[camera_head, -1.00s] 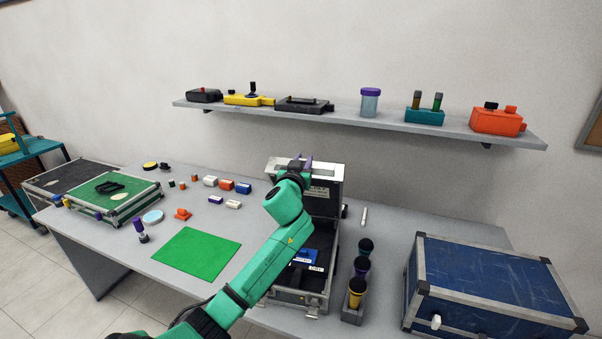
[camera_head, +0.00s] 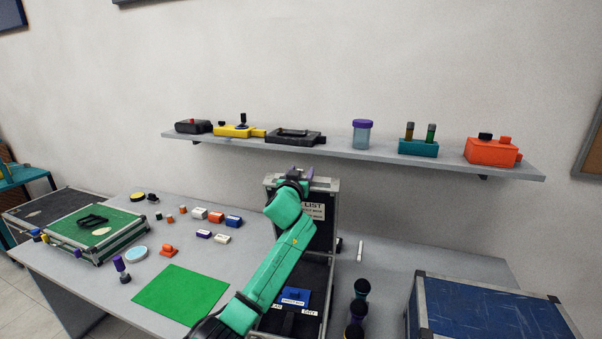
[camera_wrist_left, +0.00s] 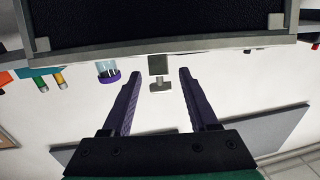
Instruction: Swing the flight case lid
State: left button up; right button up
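The flight case (camera_head: 300,322) stands on the table in front of me, with dark foam and a blue item inside. Its lid (camera_head: 328,222) is raised to near upright at the back, with a white list label on its inner face. My left gripper (camera_head: 300,172) is at the lid's top edge, and my green left arm hides part of the lid and case. My right gripper is not in view.
A wall shelf (camera_head: 350,152) with several devices and a jar runs behind the lid. A blue case (camera_head: 490,305) stands at the right, and dark-topped bottles (camera_head: 361,288) stand beside the flight case. A green mat (camera_head: 180,295) and small blocks lie to the left.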

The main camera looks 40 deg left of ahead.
pick_arm(q)
jog(key=b+v, duration=0.4)
jog(key=v, duration=1)
jog(key=shift+s, duration=0.3)
